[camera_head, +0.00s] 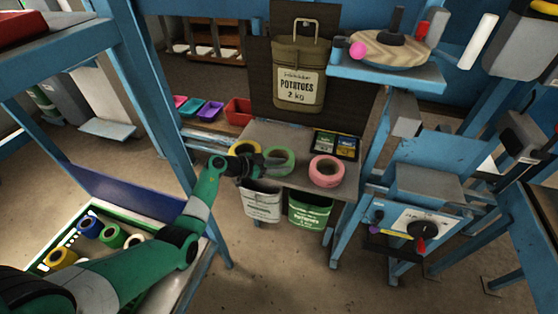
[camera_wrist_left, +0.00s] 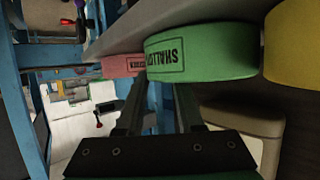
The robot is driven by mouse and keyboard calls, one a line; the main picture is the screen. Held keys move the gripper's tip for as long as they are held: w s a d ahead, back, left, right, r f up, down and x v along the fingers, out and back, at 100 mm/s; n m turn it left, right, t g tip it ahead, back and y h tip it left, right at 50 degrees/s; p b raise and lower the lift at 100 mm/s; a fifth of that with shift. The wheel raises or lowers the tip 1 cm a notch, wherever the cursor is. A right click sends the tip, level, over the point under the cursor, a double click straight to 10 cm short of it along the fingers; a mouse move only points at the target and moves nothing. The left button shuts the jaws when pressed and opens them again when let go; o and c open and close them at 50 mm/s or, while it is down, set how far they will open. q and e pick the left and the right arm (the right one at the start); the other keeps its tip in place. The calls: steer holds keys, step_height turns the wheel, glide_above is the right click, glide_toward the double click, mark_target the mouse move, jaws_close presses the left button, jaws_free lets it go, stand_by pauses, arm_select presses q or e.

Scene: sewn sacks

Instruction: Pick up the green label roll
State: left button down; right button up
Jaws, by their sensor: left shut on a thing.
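The green label roll (camera_head: 289,165) sits on or just above the small work table, between a yellow roll and a pink roll. My left gripper (camera_head: 262,165) reaches it from the left and is shut on it. In the left wrist view the green roll (camera_wrist_left: 205,58) shows its dark printed label, and the fingers of my left gripper (camera_wrist_left: 158,88) end at its near side. Whether the roll is clear of the table is hard to tell. My right gripper is not in view.
Beside it are the yellow roll (camera_head: 240,147) and the pink roll (camera_head: 326,172). A black tray of labels (camera_head: 337,145) lies behind. A potato sack (camera_head: 299,75) hangs at the back board. A blue-framed machine (camera_head: 415,215) stands at right, and a crate of rolls (camera_head: 85,212) at lower left.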

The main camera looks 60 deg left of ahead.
arm_select(q)
steer(key=shift+f, duration=0.2)
steer(key=shift+r+p, duration=0.4)
steer(key=r+p, duration=0.3)
steer(key=shift+s+d+r+p, duration=0.2)
steer(key=shift+r+p, duration=0.2)
steer(key=s+d+r+p, duration=0.6)
steer(key=d+r+p, duration=0.2)
steer(key=d+p, duration=0.3)
steer(key=shift+s+d+r, duration=0.25)
steer(key=shift+d+r, duration=0.05)
steer(key=shift+d, duration=0.2)
steer(key=shift+r, duration=0.1)
